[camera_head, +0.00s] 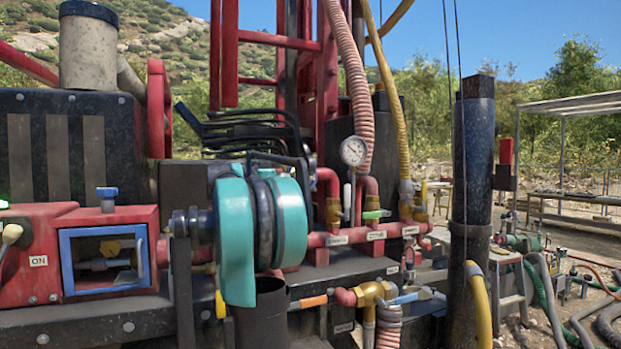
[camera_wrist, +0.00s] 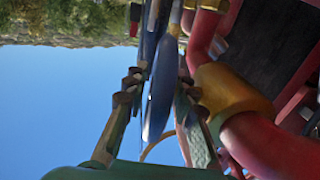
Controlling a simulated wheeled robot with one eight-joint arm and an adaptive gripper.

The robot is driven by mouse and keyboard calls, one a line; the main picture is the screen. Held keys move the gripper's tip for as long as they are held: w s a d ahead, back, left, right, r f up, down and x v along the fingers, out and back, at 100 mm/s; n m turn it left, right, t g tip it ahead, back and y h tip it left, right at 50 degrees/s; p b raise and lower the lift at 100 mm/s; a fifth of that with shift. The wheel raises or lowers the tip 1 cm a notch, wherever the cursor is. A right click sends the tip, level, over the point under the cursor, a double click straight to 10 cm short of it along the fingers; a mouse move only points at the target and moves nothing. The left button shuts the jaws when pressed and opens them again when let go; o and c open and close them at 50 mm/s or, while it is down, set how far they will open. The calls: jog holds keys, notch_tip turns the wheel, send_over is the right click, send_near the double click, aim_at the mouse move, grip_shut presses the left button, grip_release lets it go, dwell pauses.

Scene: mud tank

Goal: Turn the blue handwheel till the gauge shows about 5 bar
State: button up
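The round white gauge (camera_head: 353,151) stands above the red pipework in the head view; its needle is too small to read. In the wrist view a blue disc-like part (camera_wrist: 160,90), probably the blue handwheel, shows nearly edge-on. My gripper (camera_wrist: 159,80) has its two fingers apart, one on either side of this blue part. Sky shows between the fingers lower down. I cannot tell whether either finger touches the blue part. In the head view my teal and black arm links hide the gripper. I cannot make out the handwheel surely there.
A red pipe (camera_wrist: 270,145) with a brass fitting (camera_wrist: 228,92) is close to the right finger. In the head view a pink ribbed hose (camera_head: 352,75) and a yellow hose (camera_head: 386,95) rise near the gauge. A dark column (camera_head: 473,170) stands to the right.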

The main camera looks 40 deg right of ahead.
jog(key=shift+x, duration=1.3)
jog(key=shift+c, duration=0.3)
grip_shut()
jog(key=shift+w+a+f+t+y, duration=0.1)
jog(key=shift+f+t+y, duration=0.15)
jog(key=shift+y, duration=0.7)
jog(key=shift+a+f+t+y, duration=0.1)
jog(key=shift+f+t+y, duration=0.15)
jog(key=shift+y, duration=0.65)
jog(key=shift+f+t+y, duration=0.15)
jog(key=shift+t+y, duration=0.15)
jog(key=shift+y, duration=0.65)
jog(key=shift+o, duration=0.3)
grip_release()
